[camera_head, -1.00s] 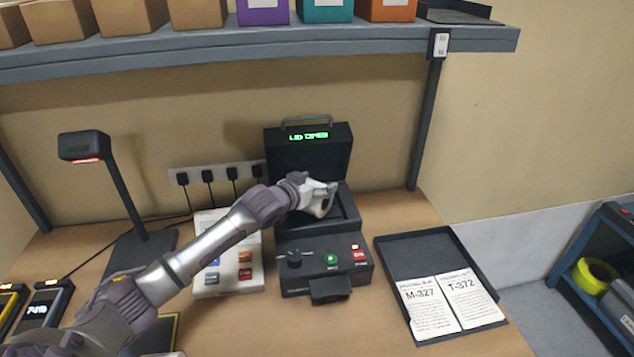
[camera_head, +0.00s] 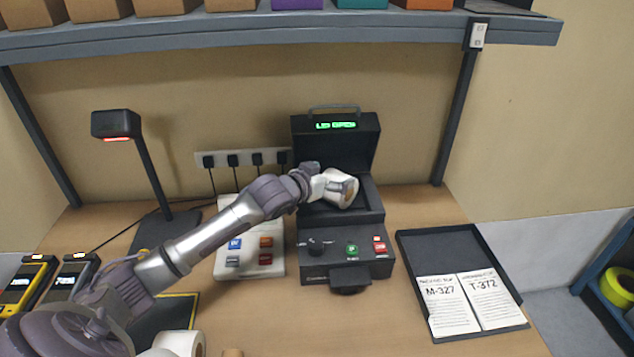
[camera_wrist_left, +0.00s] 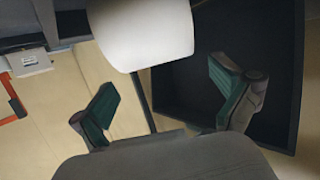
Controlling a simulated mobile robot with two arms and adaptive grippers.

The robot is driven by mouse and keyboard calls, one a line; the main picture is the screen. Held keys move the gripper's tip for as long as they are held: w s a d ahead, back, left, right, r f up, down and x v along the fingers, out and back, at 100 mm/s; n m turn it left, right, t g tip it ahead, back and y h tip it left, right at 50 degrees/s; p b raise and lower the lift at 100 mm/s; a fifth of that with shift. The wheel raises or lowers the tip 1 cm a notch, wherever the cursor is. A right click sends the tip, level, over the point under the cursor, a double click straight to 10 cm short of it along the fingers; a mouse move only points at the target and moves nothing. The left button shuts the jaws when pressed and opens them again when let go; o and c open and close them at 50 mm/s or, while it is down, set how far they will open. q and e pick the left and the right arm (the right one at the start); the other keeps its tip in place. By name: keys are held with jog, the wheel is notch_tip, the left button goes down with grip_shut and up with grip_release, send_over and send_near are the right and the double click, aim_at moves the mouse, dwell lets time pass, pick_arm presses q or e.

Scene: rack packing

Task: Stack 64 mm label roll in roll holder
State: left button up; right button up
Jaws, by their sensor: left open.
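The black label printer (camera_head: 345,265) stands on the bench with its lid (camera_head: 335,143) up and a green display that seems to read "LID OPEN". A white label roll (camera_head: 343,189) is at its open bay, lying on its side; whether it rests in the roll holder cannot be told. My left gripper (camera_head: 321,186) reaches the roll from the left. In the left wrist view my open left gripper (camera_wrist_left: 170,95) has its two green-padded fingers spread, with the white roll (camera_wrist_left: 140,32) just beyond the fingertips. The holder is hidden. My right gripper is not in view.
A black tray (camera_head: 508,268) with cards M-327 and T-372 lies right of the printer. A white button panel (camera_head: 250,268) is to its left. A scanner on a stand (camera_head: 117,124) and handheld devices are at left. Another white roll (camera_head: 182,343) is at the front edge. A shelf (camera_head: 300,33) hangs above.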

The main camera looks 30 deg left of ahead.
pick_arm(q)
jog(key=b+v, duration=0.1)
jog(key=v, duration=0.6)
jog(key=shift+s, duration=0.25)
